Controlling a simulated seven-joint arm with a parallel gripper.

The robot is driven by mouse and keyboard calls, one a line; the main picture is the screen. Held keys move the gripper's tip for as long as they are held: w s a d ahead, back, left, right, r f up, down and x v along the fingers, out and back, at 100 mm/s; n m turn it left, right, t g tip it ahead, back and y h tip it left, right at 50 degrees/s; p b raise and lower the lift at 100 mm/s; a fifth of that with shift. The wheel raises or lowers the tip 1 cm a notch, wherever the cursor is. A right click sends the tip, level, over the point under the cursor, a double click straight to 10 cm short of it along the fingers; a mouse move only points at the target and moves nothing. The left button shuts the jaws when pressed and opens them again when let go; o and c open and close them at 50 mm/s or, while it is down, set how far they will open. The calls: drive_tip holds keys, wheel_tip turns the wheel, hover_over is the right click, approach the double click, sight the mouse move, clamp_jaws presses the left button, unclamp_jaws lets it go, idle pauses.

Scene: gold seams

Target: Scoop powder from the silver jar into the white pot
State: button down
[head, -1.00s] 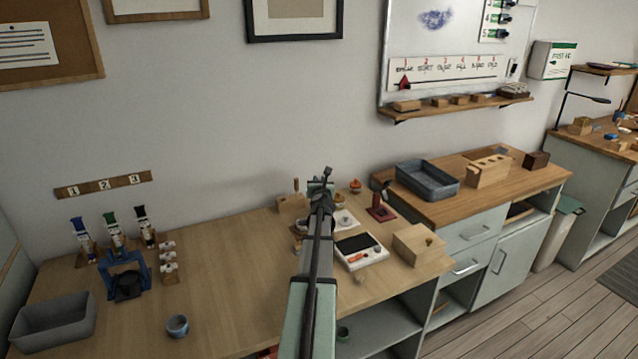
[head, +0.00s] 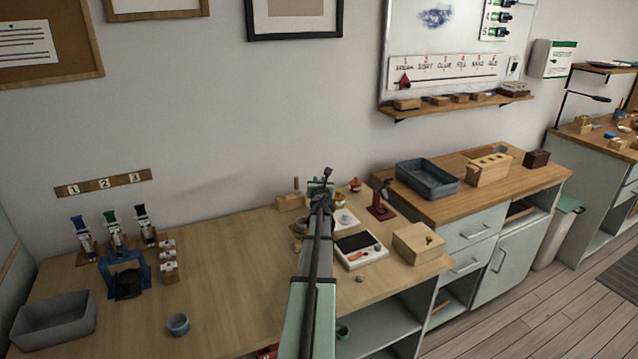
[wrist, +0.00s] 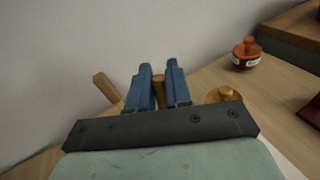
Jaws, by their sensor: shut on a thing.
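My gripper (wrist: 159,88) is shut on a thin wooden handle (wrist: 161,96), which stands between its blue fingers in the wrist view. The lower end of the handle is hidden behind my gripper's dark plate. In the head view my gripper (head: 321,187) is over the back of the wooden table, and my arm covers part of the things there. A greyish round rim (head: 301,225) shows just left of my arm; I cannot tell whether it is the silver jar. A small white round thing (head: 345,219) with a grey centre is just right of my arm, possibly the white pot.
A wooden block (head: 291,202) with an upright peg is left of my gripper. An orange-red jar (wrist: 245,54) stands to the right.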

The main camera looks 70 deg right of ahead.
drive_tip(key=shift+r, duration=3.5)
drive_tip(key=shift+w+a, duration=0.1)
drive_tip(key=shift+w, duration=0.3)
drive_tip(key=a, duration=1.1)
drive_tip(key=shift+s+a+r, duration=0.15)
drive_tip(key=shift+a+r, duration=0.2)
drive_tip(key=shift+f, duration=0.1)
